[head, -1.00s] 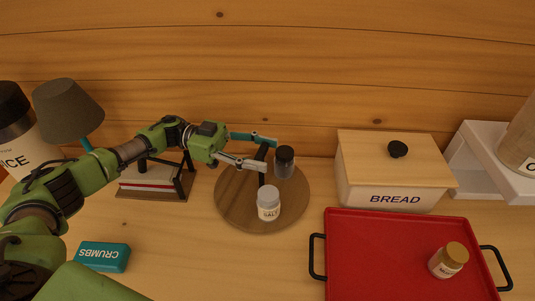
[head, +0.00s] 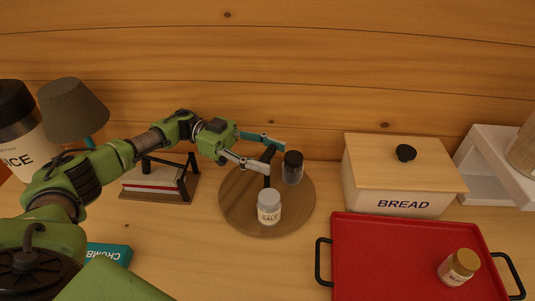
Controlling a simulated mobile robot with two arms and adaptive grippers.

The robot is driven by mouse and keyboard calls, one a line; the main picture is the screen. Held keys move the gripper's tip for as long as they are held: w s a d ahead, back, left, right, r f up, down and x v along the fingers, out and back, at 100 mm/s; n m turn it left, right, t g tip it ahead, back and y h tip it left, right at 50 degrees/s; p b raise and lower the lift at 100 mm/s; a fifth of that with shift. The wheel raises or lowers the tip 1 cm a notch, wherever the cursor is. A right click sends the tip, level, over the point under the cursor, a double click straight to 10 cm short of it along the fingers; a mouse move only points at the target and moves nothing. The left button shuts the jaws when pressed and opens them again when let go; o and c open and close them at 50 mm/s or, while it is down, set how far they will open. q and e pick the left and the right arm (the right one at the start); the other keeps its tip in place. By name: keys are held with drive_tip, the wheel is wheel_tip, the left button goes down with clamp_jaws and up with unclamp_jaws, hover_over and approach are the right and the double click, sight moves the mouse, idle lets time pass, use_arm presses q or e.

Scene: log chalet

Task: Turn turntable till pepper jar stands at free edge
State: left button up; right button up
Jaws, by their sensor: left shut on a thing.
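The round wooden turntable (head: 236,213) lies on the counter near the log wall. The pepper jar (head: 293,172), dark with a black lid, stands at its back right; no label on it is readable. The white salt jar (head: 269,210) stands towards the front. A black post (head: 267,180) rises from the turntable between the jars. My left gripper (head: 276,156) reaches in from the left and is shut on the upper part of this post, its fingers close beside the pepper jar. The fingers partly hide the grip. My right gripper is out of view.
A red tray (head: 385,260) with a gold-lidded jar (head: 459,267) lies at front right. A bread box (head: 400,180) stands right of the turntable. A book stand (head: 160,185) and teal crumbs box (head: 110,255) are on the left. Counter before the turntable is clear.

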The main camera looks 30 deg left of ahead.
use_arm(q)
drive_tip(key=o, duration=1.6)
drive_tip(key=shift+o, duration=0.2)
wheel_tip(320, 180, up, 10)
drive_tip(key=shift+r, duration=0.1)
